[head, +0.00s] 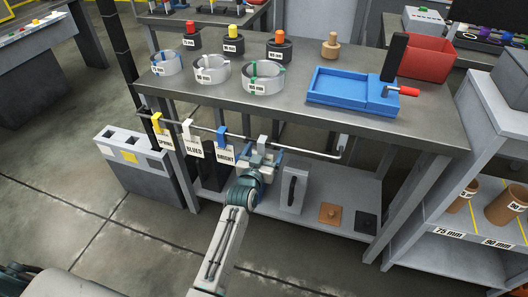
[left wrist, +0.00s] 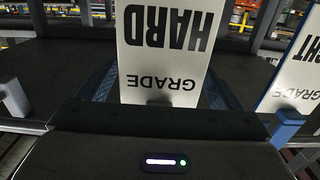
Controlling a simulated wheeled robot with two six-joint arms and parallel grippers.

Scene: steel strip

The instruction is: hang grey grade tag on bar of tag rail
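The grey grade tag shows in the left wrist view as a white card (left wrist: 165,45) reading HARD GRADE upside down, between my finger pads. My left gripper (head: 262,158) is shut on it in front of the tag rail's bar (head: 312,152). Only a small grey part of the tag shows in the head view; whether its hook is on the bar cannot be told. My right gripper is not in view.
The steel table (head: 300,118) behind the rail holds coil rings, a blue tray (head: 345,85) and a red bin (head: 430,57). A lower shelf (head: 310,205) is under it. The bar's right stretch, toward its bent end (head: 343,145), bears no tags.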

